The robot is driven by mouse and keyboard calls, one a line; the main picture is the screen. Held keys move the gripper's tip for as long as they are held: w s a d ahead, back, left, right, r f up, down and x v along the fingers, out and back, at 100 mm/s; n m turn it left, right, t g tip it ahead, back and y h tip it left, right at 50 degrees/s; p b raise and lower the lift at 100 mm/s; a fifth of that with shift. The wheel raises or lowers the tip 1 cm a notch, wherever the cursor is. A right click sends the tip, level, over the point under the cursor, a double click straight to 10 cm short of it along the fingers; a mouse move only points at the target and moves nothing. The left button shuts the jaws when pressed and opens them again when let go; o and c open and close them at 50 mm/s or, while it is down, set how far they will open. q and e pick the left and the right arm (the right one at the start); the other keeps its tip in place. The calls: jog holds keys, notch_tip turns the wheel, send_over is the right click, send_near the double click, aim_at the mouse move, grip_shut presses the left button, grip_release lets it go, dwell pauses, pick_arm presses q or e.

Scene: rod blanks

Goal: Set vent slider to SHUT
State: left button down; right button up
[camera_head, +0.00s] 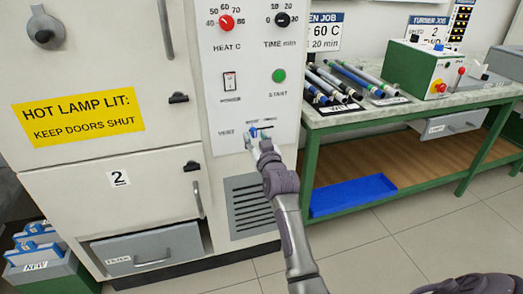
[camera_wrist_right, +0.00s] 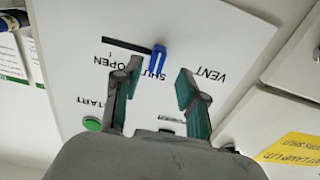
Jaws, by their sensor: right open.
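The vent slider's blue knob (camera_wrist_right: 158,60) shows in the right wrist view at the end of a dark slot (camera_wrist_right: 122,44), beside the SHUT label, which a finger partly crosses. The OPEN label is toward the slot's other end. In the head view the knob (camera_head: 253,132) is at the left of the slot on the white control panel (camera_head: 240,105). My right gripper (camera_wrist_right: 157,72) is open, its fingertips on either side of the knob in the picture; I cannot tell whether either touches it. It also shows in the head view (camera_head: 255,138). My left gripper is out of view.
Above the slider are a green START button (camera_head: 279,76), a POWER switch (camera_head: 229,82) and two dials. Cabinet doors with handles (camera_head: 198,200) stand to the left. A green bench (camera_head: 400,115) with rods and a blue tray (camera_head: 352,194) stands to the right.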

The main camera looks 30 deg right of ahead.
jog(key=v, duration=0.9)
jog(key=shift+a, duration=0.15)
